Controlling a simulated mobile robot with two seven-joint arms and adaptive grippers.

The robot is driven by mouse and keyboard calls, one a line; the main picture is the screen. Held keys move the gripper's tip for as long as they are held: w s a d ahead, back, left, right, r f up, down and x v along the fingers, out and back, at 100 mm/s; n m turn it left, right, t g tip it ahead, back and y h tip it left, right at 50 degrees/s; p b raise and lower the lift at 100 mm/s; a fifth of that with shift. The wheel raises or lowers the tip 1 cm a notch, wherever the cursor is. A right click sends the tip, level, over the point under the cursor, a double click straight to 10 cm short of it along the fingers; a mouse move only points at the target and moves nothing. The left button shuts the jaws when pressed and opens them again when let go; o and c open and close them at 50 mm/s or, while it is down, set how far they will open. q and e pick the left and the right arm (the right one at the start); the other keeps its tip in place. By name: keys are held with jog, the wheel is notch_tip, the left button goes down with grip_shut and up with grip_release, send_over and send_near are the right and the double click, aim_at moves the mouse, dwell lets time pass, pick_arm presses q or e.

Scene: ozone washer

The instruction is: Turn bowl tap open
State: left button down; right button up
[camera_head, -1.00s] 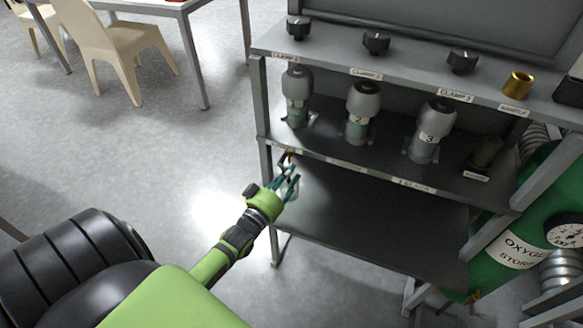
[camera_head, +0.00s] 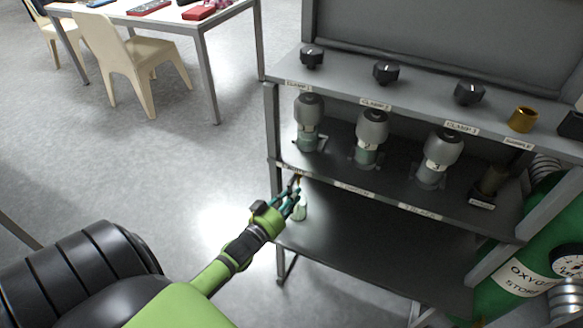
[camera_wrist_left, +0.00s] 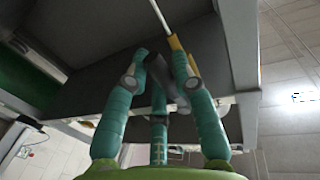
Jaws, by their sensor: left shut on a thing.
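My left gripper (camera_head: 294,190) is at the front edge of the middle shelf, near its left corner. It is shut on a small dark part, which I take for the bowl tap's handle; this part (camera_wrist_left: 162,78) shows between the fingers in the left wrist view. A yellow-orange piece (camera_wrist_left: 180,46) with a thin pale rod sits just past the fingertips, and a bit of orange shows above them in the head view. The fingers hide most of the tap, so its turn angle cannot be told. My right gripper is not in view.
A pale cup-like thing (camera_head: 299,211) shows just below the fingers. Several grey-capped canisters (camera_head: 371,128) stand on the middle shelf, with black knobs (camera_head: 386,72) above. A green oxygen tank (camera_head: 510,280) is at right. The lower shelf (camera_head: 370,240) looks mostly clear.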

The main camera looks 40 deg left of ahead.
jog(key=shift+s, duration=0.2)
pick_arm(q)
jog(key=c, duration=1)
grip_release()
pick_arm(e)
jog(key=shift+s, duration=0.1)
pick_arm(q)
jog(key=s, duration=1.2)
jog(key=shift+d, duration=0.2)
